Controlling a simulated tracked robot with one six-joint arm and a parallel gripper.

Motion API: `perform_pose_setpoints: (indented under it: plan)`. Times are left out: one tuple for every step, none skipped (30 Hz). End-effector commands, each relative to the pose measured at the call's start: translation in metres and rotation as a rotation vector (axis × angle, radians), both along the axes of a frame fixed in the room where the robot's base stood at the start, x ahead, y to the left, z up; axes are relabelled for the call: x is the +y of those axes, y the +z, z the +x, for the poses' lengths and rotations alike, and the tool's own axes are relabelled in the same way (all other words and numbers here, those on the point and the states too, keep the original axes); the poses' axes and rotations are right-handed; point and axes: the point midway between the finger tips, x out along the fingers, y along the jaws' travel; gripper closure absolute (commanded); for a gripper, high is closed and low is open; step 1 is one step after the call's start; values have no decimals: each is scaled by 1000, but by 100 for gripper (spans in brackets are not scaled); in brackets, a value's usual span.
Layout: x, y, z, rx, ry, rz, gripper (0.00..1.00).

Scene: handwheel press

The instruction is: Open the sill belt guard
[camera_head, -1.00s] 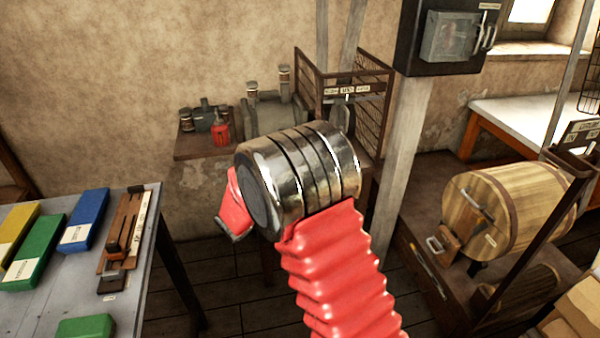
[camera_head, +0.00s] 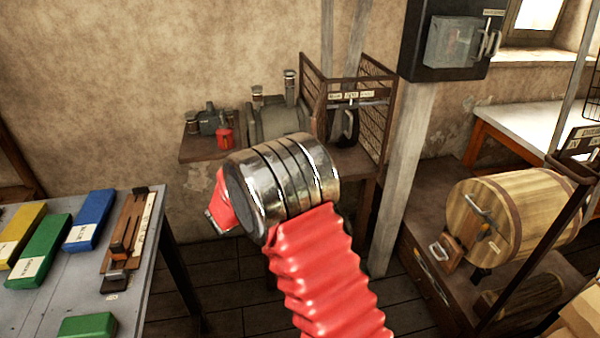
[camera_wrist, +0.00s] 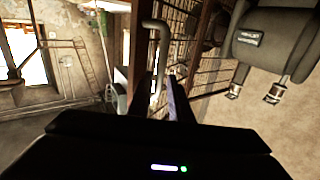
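A brown-framed guard with wire-mesh sides (camera_head: 376,105) stands on the shelf by the wall in the head view, with small labels on its front bar. A dark upright handle (camera_head: 349,126) hangs at its front. In the wrist view the mesh (camera_wrist: 186,35) fills the upper middle, and a bent grey handle (camera_wrist: 160,50) runs down towards my fingers. My gripper (camera_wrist: 163,100) shows there as two dark fingers with a narrow gap, the handle's lower end lined up with the gap. I see no contact. My arm hides the gripper in the head view.
A post (camera_head: 402,180) and a wooden barrel (camera_head: 525,215) are to the right. A table (camera_head: 140,285) with coloured blocks is at left. Floor between is open.

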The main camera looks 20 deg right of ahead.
Motion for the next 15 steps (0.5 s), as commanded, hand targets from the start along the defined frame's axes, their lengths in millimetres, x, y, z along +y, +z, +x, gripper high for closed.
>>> perform_pose_setpoints:
  plan:
    - [0, 0, -1, 1, -1, -1, 76]
    - [0, -1, -1, 1, -1, 0, 74]
    - [0, -1, -1, 1, -1, 0, 72]
    - [0, -1, -1, 1, -1, 0, 72]
    - [0, -1, -1, 1, -1, 0, 72]
    - [0, -1, -1, 1, -2, 0, 72]
    - [0, -1, -1, 1, -1, 0, 72]
    - [0, -1, -1, 1, -2, 0, 72]
    - [0, -1, -1, 1, -1, 0, 72]
    - [0, -1, -1, 1, -1, 0, 72]
    - [1, -1, -1, 2, -1, 1, 72]
    - [2, -1, -2, 2, -1, 1, 72]
    - [3, -1, -2, 2, 0, 1, 72]
    - [4, -1, -3, 1, 0, 0, 72]
    - [7, -1, -4, 1, 1, 0, 72]
